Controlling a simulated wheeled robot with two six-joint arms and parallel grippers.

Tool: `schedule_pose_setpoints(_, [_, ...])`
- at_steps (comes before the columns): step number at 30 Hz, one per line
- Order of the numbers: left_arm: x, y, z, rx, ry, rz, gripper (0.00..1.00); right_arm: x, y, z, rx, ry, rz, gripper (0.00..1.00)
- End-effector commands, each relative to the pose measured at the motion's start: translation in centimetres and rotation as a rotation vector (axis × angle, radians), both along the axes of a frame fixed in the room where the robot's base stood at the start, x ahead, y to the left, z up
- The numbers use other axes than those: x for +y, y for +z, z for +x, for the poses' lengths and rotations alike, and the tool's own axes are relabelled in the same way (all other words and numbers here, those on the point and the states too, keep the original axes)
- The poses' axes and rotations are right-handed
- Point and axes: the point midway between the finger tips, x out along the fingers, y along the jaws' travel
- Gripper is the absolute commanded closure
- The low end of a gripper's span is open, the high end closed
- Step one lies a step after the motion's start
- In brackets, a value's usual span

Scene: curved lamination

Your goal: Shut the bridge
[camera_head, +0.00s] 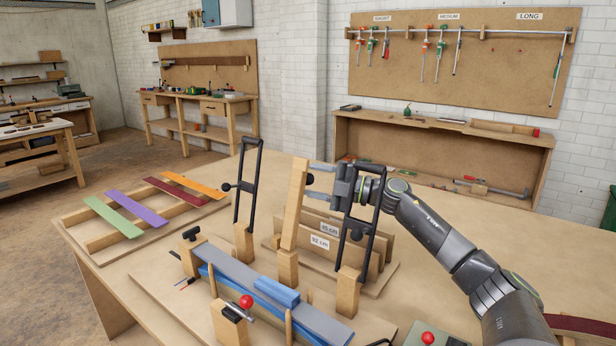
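A wooden beam (295,205), which looks like the bridge, stands raised and slightly tilted above a wooden post (287,268) at the middle of the fixture. Black upright frames stand on posts to its left (239,206) and right (348,262). Below lies a grey strip (240,272) beside blue strips (280,292), between wooden uprights. My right gripper (311,181) comes in from the right, beside the beam's upper part. Its fingers are apart, tips close to the beam; I cannot tell whether they touch it. My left gripper is out of view.
Labelled wooden boards (325,243) stand in a rack behind the fixture. A red-knobbed clamp (246,302) is at the front. Coloured strips lie on a wooden rack (85,240) at left. The table (450,240) is clear at the right rear.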

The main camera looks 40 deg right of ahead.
Motion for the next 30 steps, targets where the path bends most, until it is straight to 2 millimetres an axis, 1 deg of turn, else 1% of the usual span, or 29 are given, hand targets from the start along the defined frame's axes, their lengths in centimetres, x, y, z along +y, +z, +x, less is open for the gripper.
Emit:
schedule_pose_setpoints(4, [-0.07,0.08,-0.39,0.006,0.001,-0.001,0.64,0.45,0.12,0.54,-0.001,0.001,-0.001,0.54])
schedule_pose_setpoints(12, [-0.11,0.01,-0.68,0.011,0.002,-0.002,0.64,0.49,0.07,0.61,0.001,0.0,-0.001,0.54])
schedule_pose_setpoints(13, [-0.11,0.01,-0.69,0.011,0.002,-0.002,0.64,0.49,0.07,0.61,0.001,0.0,-0.001,0.56])
schedule_pose_setpoints(23, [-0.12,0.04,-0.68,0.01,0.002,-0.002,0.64,0.49,0.06,0.58,0.001,0.0,-0.001,0.99])
schedule_pose_setpoints(28, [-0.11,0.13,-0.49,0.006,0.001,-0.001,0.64,0.5,0.07,0.58,0.001,0.0,-0.002,1.0])
schedule_pose_setpoints(30, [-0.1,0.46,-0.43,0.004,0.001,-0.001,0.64,0.65,0.28,0.54,-0.002,0.001,-0.01,1.0])
